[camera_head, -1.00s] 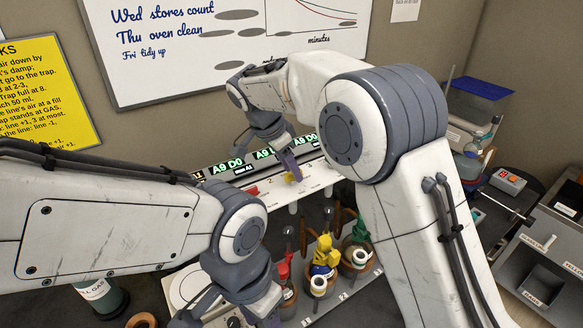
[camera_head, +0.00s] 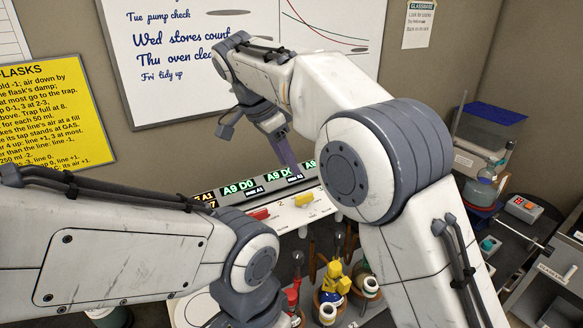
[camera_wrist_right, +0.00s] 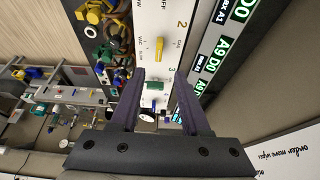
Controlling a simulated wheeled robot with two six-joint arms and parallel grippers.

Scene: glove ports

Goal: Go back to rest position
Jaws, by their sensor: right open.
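My right gripper (camera_head: 290,166) is raised in front of the wall, above the white panel (camera_head: 325,205) with the lit displays. Its dark purple fingers are apart with nothing between them; the right wrist view shows the same open jaws (camera_wrist_right: 158,82). A yellow knob (camera_head: 303,200) and a red knob (camera_head: 260,214) sit on the panel below. The right wrist view shows the yellow knob (camera_wrist_right: 159,48) beyond the fingertips, and a green knob (camera_wrist_right: 155,86) between the fingers but farther off. My left arm comes in from the left; its gripper is below the frame edge.
Flasks with red, yellow (camera_head: 337,279) and green (camera_head: 362,275) tops stand below the panel. A whiteboard (camera_head: 165,80) and yellow notice (camera_head: 60,115) hang behind. Glassware and a small red-display box (camera_head: 523,208) stand at the right.

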